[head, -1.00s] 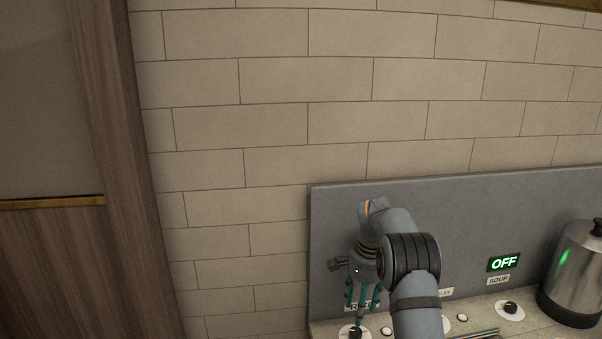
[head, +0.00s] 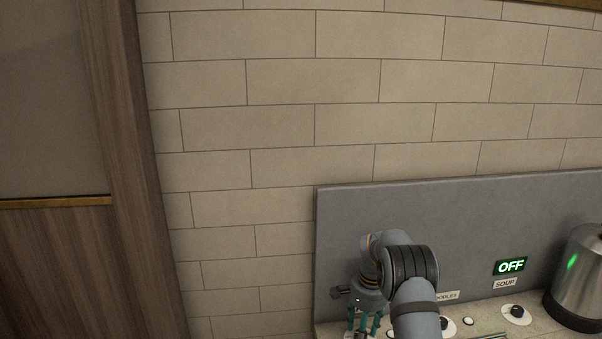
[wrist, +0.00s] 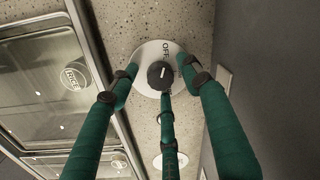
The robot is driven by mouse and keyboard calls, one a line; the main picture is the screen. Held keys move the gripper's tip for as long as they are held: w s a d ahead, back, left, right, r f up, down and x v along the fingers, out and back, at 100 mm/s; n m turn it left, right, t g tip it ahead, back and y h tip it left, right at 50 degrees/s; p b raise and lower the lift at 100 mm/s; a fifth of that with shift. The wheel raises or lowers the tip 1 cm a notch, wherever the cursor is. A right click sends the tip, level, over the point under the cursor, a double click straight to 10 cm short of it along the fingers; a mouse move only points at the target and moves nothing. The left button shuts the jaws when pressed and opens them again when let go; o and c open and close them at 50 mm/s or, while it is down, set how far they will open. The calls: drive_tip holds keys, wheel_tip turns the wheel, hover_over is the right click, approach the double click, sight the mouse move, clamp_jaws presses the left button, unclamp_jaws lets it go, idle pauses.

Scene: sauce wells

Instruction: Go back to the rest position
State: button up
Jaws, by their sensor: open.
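My gripper (head: 365,320) is at the bottom of the head view, pointing down at the left end of the counter. In the wrist view its green, dark-jointed fingers (wrist: 160,82) are spread open with nothing between them but a view of a black knob (wrist: 160,75). The knob sits on a white round plate marked OFF (wrist: 150,50). The fingertips appear around the knob; I cannot tell whether they touch it. In the head view the fingers' lower ends are near the frame's bottom edge.
A grey back panel (head: 470,215) stands behind the arm. A metal soup pot (head: 580,285) is at the right, beside a lit OFF sign (head: 510,266) and a soup knob (head: 517,312). Glass-lidded wells (wrist: 45,80) lie left in the wrist view. The wall area above is clear.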

wheel_tip(320, 180, up, 11)
wheel_tip(320, 180, down, 11)
drive_tip(key=shift+s+f, duration=0.1)
drive_tip(key=shift+f, duration=0.05)
drive_tip(key=shift+m, duration=0.5)
drive_tip(key=m, duration=0.1)
drive_tip(key=m+p, duration=0.1)
drive_tip(key=m, duration=0.1)
drive_tip(key=shift+r, duration=0.3)
drive_tip(key=m+p, duration=0.1)
drive_tip(key=m, duration=0.1)
drive_tip(key=shift+m, duration=0.3)
wheel_tip(320, 180, up, 10)
drive_tip(key=s+n+b, duration=0.1)
drive_tip(key=s+n, duration=0.1)
drive_tip(key=n, duration=0.9)
drive_tip(key=shift+a, duration=0.15)
